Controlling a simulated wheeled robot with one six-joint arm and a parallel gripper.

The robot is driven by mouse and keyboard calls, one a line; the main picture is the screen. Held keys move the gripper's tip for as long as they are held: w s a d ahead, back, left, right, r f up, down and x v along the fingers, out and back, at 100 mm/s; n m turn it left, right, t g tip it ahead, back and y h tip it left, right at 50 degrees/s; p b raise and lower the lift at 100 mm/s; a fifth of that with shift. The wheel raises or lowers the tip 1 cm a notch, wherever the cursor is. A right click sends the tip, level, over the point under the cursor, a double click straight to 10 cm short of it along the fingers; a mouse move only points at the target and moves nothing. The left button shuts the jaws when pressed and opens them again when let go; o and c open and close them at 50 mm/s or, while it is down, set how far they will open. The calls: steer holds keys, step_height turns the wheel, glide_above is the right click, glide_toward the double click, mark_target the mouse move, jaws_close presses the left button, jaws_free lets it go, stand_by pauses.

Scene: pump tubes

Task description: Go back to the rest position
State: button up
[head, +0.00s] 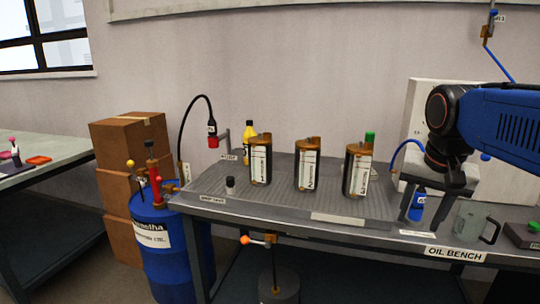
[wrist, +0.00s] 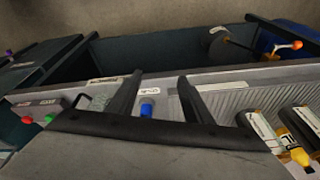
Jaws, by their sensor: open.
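My gripper (head: 423,218) hangs on my blue arm over the right part of the oil bench. Its two black fingers are spread and nothing is held between them. In the wrist view the gripper (wrist: 158,78) also shows open. A small blue bottle (head: 417,206) with a white label shows between the fingers in the head view; its blue top (wrist: 147,109) lies beyond the palm in the wrist view. The frames do not show that the fingers touch it. Three brown-and-black cylinders with white labels, left (head: 260,162), middle (head: 307,166) and right (head: 357,171), stand upright on the bench.
The oil bench (head: 335,218) has a grey ribbed top. A grey jug (head: 475,222) stands right of my gripper. A yellow bottle (head: 249,140) and a green-capped item (head: 370,138) stand behind the cylinders. A blue drum (head: 165,262) and boxes (head: 122,130) stand left.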

steer(key=s+a+f+n+t, duration=0.1)
steer(key=s+a+f+n, duration=0.1)
steer(key=s+f, duration=0.4)
steer(key=s+a+f+n, duration=0.2)
steer(key=s+f+n, duration=0.2)
steer(key=f, duration=0.5)
steer(key=shift+s+f+t+y, duration=0.2)
steer(key=shift+s+t+y, duration=0.2)
steer(key=shift+s, duration=0.8)
